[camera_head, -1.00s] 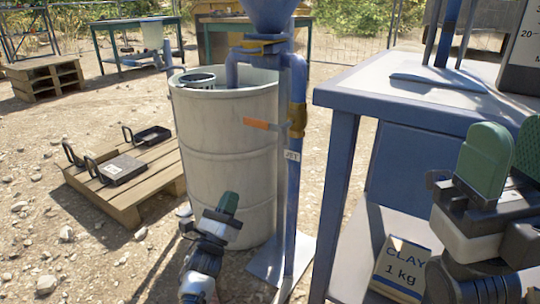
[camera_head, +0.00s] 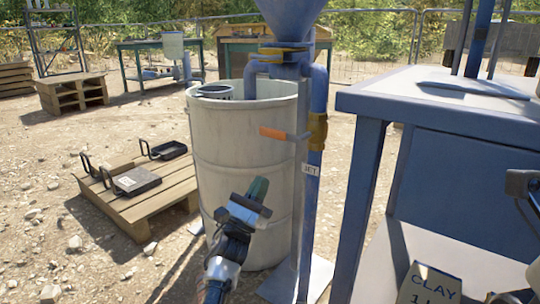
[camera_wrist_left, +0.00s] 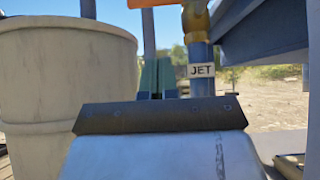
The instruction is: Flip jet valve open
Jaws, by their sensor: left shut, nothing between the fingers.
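The jet valve has a brass body (camera_head: 317,130) on a blue vertical pipe. Its orange-tipped lever (camera_head: 272,133) points left, across the pipe, in front of the pale barrel. A white JET label (camera_head: 311,169) is on the pipe below. In the left wrist view, the brass body (camera_wrist_left: 195,20) and part of the orange lever (camera_wrist_left: 150,3) show at the top edge. My left gripper (camera_head: 258,188) is shut and empty, in front of the barrel, below and left of the lever, apart from it. Its green fingers (camera_wrist_left: 157,76) show in the left wrist view. My right gripper's fingers are out of frame.
The pale barrel (camera_head: 245,160) stands close behind my left gripper. A blue table (camera_head: 460,110) is right of the pipe, with a CLAY bag (camera_head: 428,287) on its lower shelf. A pallet (camera_head: 140,205) with two black trays lies left. The ground between is open.

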